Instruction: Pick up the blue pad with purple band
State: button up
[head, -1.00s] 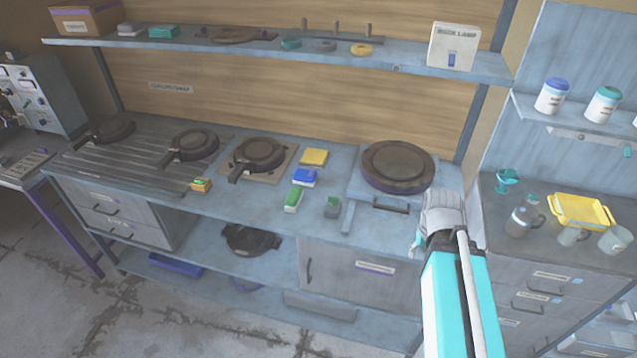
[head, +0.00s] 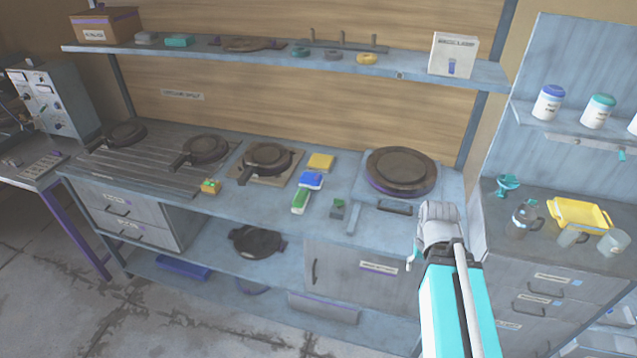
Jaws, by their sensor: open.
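The blue pad (head: 311,180) lies on the workbench, between a yellow pad (head: 321,162) behind it and a green pad (head: 300,200) in front of it. Its top is blue with a pale lower part; I cannot make out a purple band at this size. My gripper (head: 412,258) is at the right, in front of the bench and well apart from the blue pad. It is open, but mostly hidden behind my own arm, and I see nothing held in it.
A round press plate (head: 400,172) stands right of the pads, with a small grey-green block (head: 338,208) nearby. Dark pans (head: 267,158) stand to the left, near a small orange-yellow block (head: 211,187). A shelf (head: 400,75) runs above.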

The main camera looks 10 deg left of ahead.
aim_at(311, 180)
jog(key=u, duration=0.1)
jog(key=i, duration=0.95)
jog(key=z, duration=0.05)
